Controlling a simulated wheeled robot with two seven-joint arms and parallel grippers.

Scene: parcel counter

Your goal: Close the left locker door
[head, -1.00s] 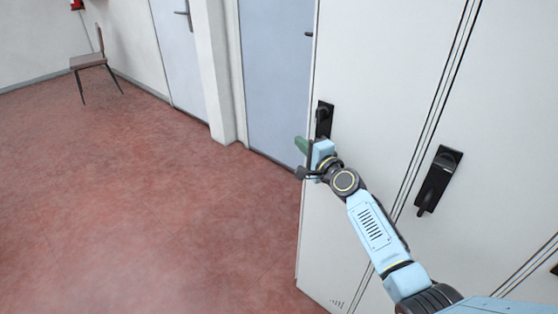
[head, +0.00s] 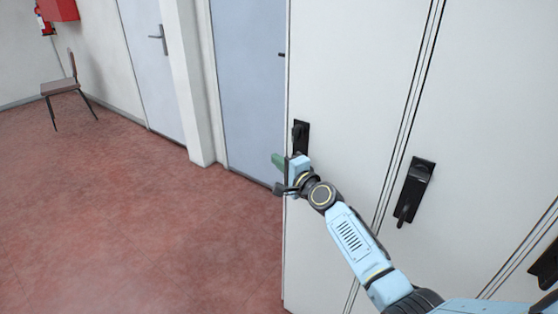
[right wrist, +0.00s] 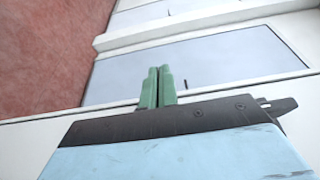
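The left locker door (head: 345,90) is a tall white panel with a black handle (head: 300,137) near its left edge. It looks about flush with the neighbouring panel, but I cannot tell whether it is fully closed. My right gripper (head: 279,170) is at the door's left edge, just below and left of that handle. Its green fingertips (right wrist: 157,88) are together with nothing seen between them in the right wrist view. I cannot tell whether it touches the door. My left gripper is not in view.
A second white locker door (head: 480,120) with a black handle (head: 416,190) stands to the right. Beyond the lockers are a blue-grey door (head: 245,90) and another door (head: 150,70). A chair (head: 60,88) stands far left. The red floor (head: 140,230) is clear.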

